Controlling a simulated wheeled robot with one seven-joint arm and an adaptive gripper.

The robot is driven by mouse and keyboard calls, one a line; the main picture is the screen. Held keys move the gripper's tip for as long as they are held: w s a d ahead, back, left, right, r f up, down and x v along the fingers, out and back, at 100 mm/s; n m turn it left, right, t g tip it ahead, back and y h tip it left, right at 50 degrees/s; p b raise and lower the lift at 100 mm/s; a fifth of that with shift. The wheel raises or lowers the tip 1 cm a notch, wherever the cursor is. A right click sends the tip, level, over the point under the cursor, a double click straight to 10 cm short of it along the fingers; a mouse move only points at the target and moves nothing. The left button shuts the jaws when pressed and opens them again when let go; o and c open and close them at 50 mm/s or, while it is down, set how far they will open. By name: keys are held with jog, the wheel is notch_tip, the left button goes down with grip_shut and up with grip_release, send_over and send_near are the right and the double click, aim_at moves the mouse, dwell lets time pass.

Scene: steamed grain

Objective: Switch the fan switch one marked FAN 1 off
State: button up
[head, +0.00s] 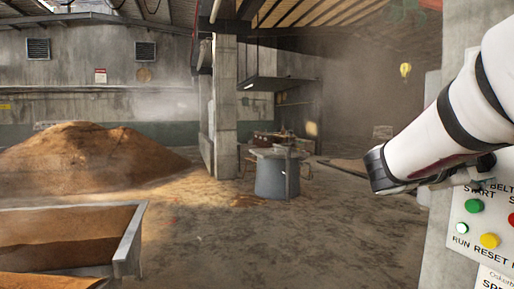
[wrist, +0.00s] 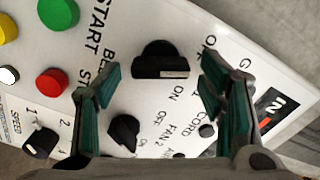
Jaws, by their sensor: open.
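A grey-white control panel (wrist: 225,20) fills most of the wrist view, turned at an angle. A large black rotary knob (wrist: 160,60) sits between the fingertips of my gripper (wrist: 161,74). Its white mark is on its lower right side, near a printed ON; part of an OFF-like label shows to the right. No FAN 1 marking is readable; my right finger covers part of the print. A smaller knob (wrist: 124,132) beside a FAN 2 label lies lower, by my left finger. My gripper is open, with a finger on each side of the large knob; contact cannot be told.
Green (wrist: 58,12), red (wrist: 52,82) and yellow (wrist: 8,28) buttons and a SPEED knob (wrist: 40,143) lie left of my fingers. The panel (head: 467,235) stands at the right in the head view. A grain heap (head: 90,155) and metal trough (head: 130,240) are far left.

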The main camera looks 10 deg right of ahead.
jog(key=shift+d, duration=0.15)
jog(key=shift+c, duration=0.5)
jog(key=c, duration=1.1)
jog(key=shift+o, duration=0.2)
jog(key=shift+n+p, duration=0.9)
jog(key=shift+n, duration=0.7)
jog(key=o, duration=1.2)
jog(key=shift+c, duration=0.2)
